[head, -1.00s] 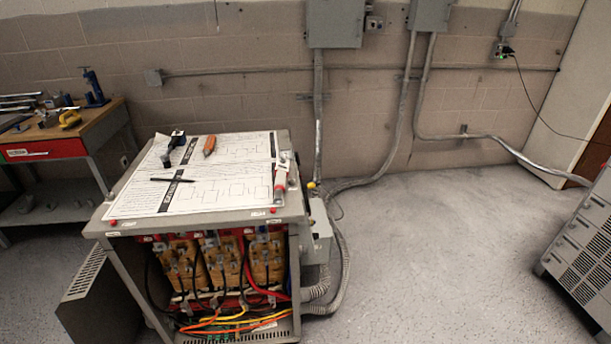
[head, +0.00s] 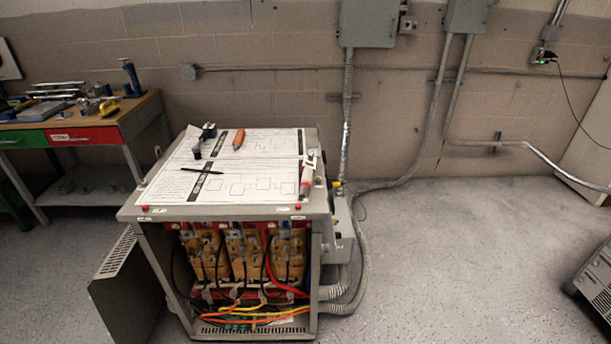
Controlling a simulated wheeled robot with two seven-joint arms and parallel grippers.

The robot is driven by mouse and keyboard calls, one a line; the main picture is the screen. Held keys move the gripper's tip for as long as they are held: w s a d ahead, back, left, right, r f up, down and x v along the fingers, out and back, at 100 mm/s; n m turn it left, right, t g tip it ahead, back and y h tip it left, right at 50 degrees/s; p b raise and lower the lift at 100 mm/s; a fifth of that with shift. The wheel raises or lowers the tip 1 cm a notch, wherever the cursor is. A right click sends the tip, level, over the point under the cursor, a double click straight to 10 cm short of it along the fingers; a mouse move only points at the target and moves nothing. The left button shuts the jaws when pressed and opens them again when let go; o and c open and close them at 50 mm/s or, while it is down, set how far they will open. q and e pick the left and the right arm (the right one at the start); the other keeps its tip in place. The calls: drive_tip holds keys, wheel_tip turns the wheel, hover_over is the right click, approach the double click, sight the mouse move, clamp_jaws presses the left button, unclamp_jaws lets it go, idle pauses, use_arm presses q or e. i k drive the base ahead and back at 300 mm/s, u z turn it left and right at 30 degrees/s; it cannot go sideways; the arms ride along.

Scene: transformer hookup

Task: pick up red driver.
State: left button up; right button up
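No gripper of mine shows in the head view. The open transformer cabinet (head: 325,215) stands in the middle, with a printed diagram sheet (head: 262,185) on its top. A tool with a red handle and a pale upper part (head: 307,178) lies along the right edge of the top. A short orange-red handled tool (head: 238,139) lies near the back of the top. I cannot tell for sure which of these two is the red driver. A black pen-like tool (head: 203,170) and a dark blue-black tool (head: 203,140) lie on the left part of the sheet.
A workbench (head: 150,112) with red and green drawers and several tools stands at the left. The cabinet's door panel (head: 125,290) is by its left side. Grey conduits (head: 365,285) run down its right side. The floor (head: 460,260) to the right is clear up to a grey unit (head: 598,280).

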sight(307, 171)
drive_tip(key=k, duration=0.6)
drive_tip(key=u, duration=0.85)
drive_tip(key=i, duration=1.1)
drive_tip(key=z, duration=0.2)
